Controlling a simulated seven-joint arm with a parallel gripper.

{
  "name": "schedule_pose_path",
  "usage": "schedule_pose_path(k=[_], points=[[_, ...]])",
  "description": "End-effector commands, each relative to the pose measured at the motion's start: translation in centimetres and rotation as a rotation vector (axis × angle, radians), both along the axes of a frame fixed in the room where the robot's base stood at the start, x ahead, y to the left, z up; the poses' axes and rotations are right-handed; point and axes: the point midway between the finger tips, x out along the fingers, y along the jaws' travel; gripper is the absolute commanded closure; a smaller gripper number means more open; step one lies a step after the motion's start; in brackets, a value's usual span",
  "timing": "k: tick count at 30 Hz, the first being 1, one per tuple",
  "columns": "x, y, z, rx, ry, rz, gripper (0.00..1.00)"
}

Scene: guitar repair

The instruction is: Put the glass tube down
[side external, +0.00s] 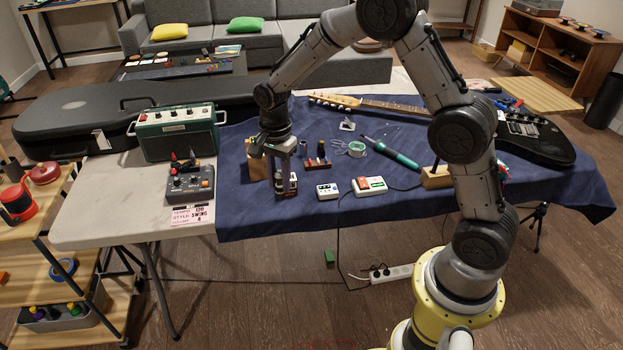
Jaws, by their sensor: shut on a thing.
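My gripper (285,178) points down over the left part of the blue cloth, between a wooden block and a small dark-red rack. It is shut on the glass tube, which is small and mostly hidden by the fingers. A dark and reddish holder-like piece (286,188) shows right at the fingertips. I cannot tell whether the tube touches it or the cloth.
The rack (318,158) stands just right of my gripper and the wooden block (258,166) just left. A soldering iron (392,154), a green amplifier (176,134) and a grey control box (190,184) are nearby.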

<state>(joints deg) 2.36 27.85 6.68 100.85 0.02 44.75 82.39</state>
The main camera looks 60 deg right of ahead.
Motion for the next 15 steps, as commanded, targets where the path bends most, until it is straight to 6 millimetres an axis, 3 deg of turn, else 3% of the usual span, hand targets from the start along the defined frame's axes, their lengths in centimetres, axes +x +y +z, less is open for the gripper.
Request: schedule_pose_path(k=[7, 12, 15], points=[[-4.4, -6.7, -0.1, 0.003, 0.007, 0.074, 0.99], [-8.1, -11.5, 0.2, 0.003, 0.007, 0.028, 0.99], [-9.7, -13.4, 0.5, 0.003, 0.006, -0.028, 0.99]])
